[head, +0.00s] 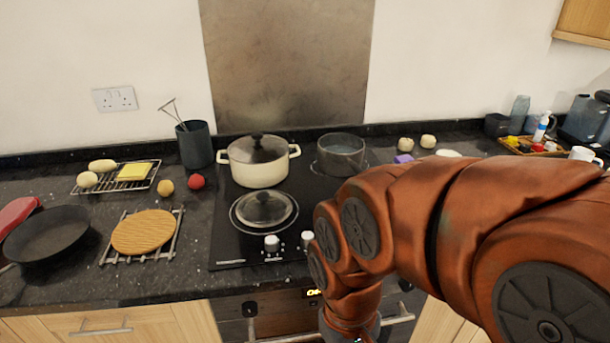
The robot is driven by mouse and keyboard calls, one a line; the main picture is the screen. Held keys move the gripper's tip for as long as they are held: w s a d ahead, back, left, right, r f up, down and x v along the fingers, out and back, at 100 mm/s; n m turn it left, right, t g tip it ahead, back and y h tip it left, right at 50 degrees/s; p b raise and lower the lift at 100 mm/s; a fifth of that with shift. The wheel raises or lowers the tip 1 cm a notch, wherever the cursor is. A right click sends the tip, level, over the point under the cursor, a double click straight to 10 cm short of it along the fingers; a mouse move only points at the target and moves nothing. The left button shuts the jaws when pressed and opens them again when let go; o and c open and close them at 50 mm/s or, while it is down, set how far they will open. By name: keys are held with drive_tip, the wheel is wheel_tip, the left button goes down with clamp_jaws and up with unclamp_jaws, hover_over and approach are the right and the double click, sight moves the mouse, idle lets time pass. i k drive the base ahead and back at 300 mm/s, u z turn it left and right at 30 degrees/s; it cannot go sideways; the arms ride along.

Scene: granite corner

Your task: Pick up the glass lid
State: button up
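A round glass lid (281,215) with a metal rim and a dark knob lies on the front left burner of the black hob (228,246). A cream two-handled pot (257,176) stands behind it, topped by another glass lid (240,151) with a black knob. My orange arm comes in from the right and bends down in front of the counter. My gripper is not in view; the arm runs out of the bottom edge of the picture.
A glass pot (341,158) stands on the back right of the hob. Two pale knobs (271,243) sit at the hob's front.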

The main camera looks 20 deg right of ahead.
sight(261, 208)
drive_tip(key=k, duration=0.6)
drive_tip(key=u, duration=0.85)
drive_tip(key=i, duration=1)
drive_tip(key=z, duration=0.1)
